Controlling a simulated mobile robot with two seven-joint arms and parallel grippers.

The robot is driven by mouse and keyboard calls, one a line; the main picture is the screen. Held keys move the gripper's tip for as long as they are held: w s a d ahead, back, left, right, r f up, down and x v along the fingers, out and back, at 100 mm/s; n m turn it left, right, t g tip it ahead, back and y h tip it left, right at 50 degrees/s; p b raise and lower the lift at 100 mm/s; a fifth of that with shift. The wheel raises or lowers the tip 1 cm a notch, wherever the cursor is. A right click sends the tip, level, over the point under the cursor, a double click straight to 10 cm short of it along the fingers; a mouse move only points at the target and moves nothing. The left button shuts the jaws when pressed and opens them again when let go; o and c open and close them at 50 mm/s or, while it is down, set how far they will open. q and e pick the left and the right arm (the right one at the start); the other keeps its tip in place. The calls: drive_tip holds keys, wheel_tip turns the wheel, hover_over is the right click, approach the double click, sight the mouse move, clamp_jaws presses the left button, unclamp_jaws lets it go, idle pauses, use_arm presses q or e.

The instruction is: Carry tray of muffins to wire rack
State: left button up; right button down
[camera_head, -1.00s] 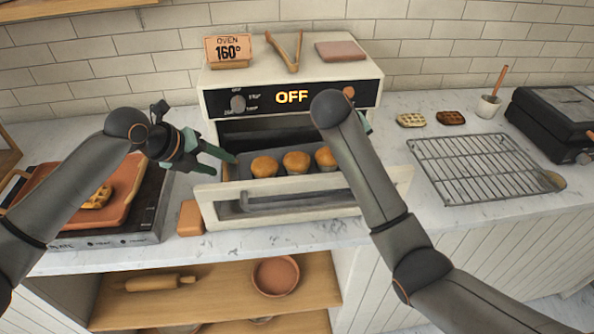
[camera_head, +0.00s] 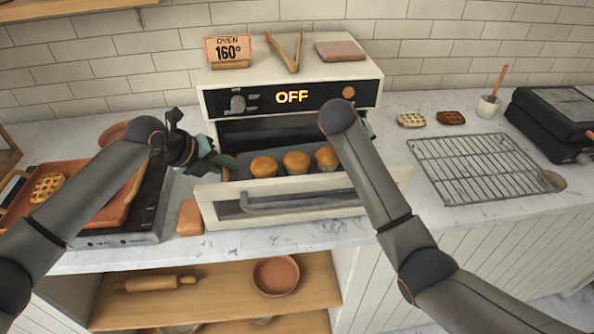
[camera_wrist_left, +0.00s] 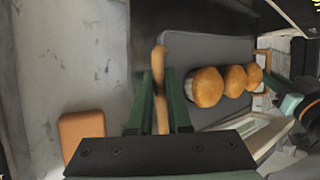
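The dark tray (camera_head: 243,172) holds three muffins (camera_head: 295,162) in a row and sits at the open oven (camera_head: 275,207). Its left handle (camera_wrist_left: 160,85) lies between the green fingers of my left gripper (camera_head: 228,166), which look closed snugly on it in the left wrist view (camera_wrist_left: 162,105). My right gripper (camera_wrist_left: 288,104) is by the tray's other handle (camera_wrist_left: 264,60); my right forearm hides most of it in the head view, and its finger state is unclear. The wire rack (camera_head: 475,170) lies empty on the counter at right.
The lowered oven door (camera_head: 300,203) is below the tray. Two waffles (camera_head: 451,117), a small pot (camera_head: 488,106) and a black appliance (camera_head: 560,118) stand around the rack. A terracotta tray (camera_head: 120,207) on a dark hob and an orange block (camera_head: 190,217) are at left.

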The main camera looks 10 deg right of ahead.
use_arm(q)
clamp_jaws()
idle(0.9)
drive_tip(key=shift+r, duration=0.2)
use_arm(e)
drive_tip(key=shift+r, duration=0.25)
